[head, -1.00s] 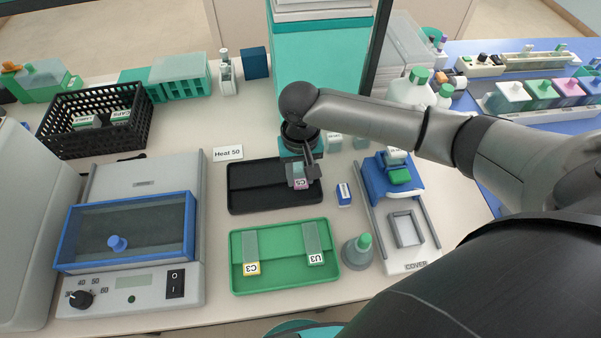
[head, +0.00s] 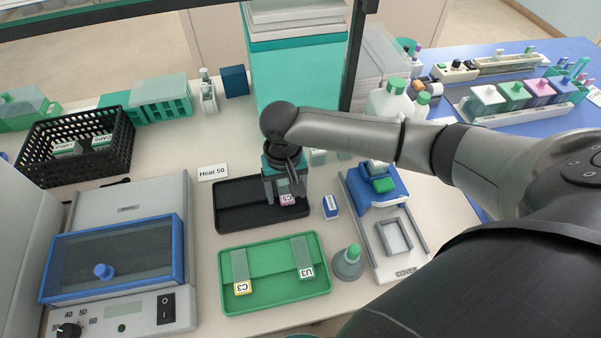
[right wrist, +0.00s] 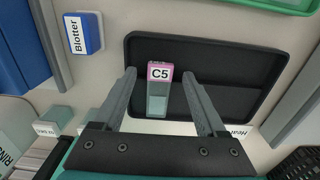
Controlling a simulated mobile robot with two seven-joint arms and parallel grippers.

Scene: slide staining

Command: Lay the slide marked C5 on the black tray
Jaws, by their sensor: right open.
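The slide marked C5 (head: 288,200), with a pink label end, lies on the right part of the black tray (head: 235,215). In the right wrist view the slide (right wrist: 158,90) shows between my fingers, with the black tray (right wrist: 240,60) around it. My right gripper (head: 288,190) is over the tray; in the wrist view its fingers (right wrist: 160,85) stand open, apart from the slide on both sides. Part of the slide's glass is hidden by the gripper in the head view. My left gripper is not in view.
A green tray (head: 275,292) with slides C3 (head: 241,270) and U3 (head: 303,258) lies in front. A heater with a blue-framed lid (head: 110,258) is left.

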